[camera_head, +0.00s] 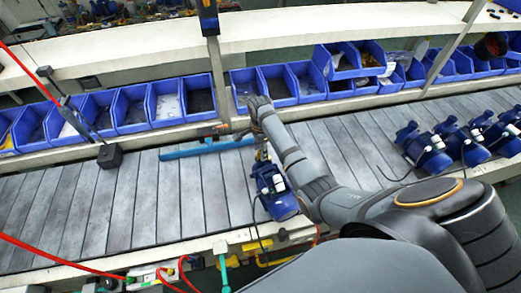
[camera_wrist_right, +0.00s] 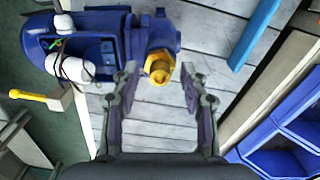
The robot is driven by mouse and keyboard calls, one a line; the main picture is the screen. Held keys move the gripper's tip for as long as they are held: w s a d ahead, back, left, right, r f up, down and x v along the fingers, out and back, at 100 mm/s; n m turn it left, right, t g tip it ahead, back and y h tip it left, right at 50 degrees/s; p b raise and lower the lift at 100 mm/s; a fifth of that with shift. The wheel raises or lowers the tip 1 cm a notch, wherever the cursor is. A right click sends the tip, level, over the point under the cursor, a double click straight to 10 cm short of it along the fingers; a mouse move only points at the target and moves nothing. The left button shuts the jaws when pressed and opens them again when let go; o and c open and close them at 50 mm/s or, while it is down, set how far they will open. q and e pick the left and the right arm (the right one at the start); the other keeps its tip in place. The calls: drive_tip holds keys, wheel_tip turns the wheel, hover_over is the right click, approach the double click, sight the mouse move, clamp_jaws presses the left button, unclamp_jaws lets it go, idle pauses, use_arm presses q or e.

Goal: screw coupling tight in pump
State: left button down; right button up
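A blue pump (camera_head: 276,196) lies near the front edge of the slatted line, below my right forearm. It also shows in the right wrist view (camera_wrist_right: 98,35), with white parts and wires in its open box. A brass coupling (camera_wrist_right: 159,68) sits at the pump's near end. My right gripper (camera_wrist_right: 160,80) is open, with one finger on each side of the coupling and visible gaps beside it. In the head view the right gripper (camera_head: 262,145) points down at the pump's far end and partly hides the coupling. My left gripper is not in view.
Several other blue pumps (camera_head: 428,150) stand at the right of the line. A light blue bar (camera_head: 206,149) lies behind the gripper. Blue bins (camera_head: 131,107) line the back. A black block (camera_head: 110,156) is at left; the line's left part has free room.

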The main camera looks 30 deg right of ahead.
drive_tip(key=n, duration=0.3)
drive_tip(key=shift+n, duration=0.3)
drive_tip(key=n, duration=0.3)
idle(0.4)
clamp_jaws()
idle(0.3)
